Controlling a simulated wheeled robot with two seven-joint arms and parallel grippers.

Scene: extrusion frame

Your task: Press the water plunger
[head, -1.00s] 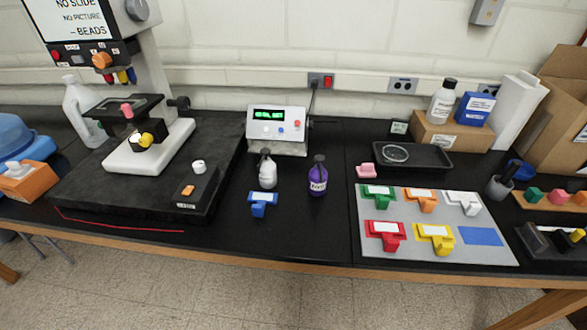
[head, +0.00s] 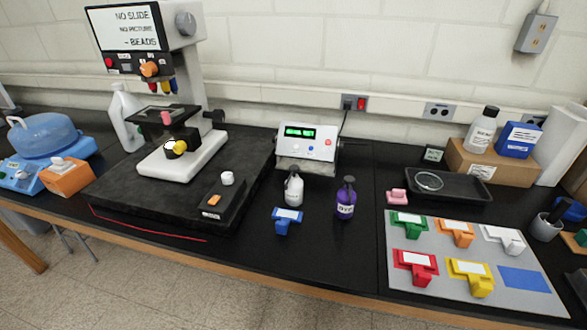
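Two small pump bottles stand side by side on the black bench. The labels are too small to read, so I cannot tell which one holds water. A plunger marked for water is not clearly seen. Neither of my grippers is in view.
A blue clip-like block (head: 283,224) lies in front of the white bottle. A display box (head: 305,150) stands behind. A microscope (head: 180,150) is at left, beside a white jug (head: 128,120) and a blue water container (head: 48,135). A grey mat (head: 440,295) holds coloured blocks at right.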

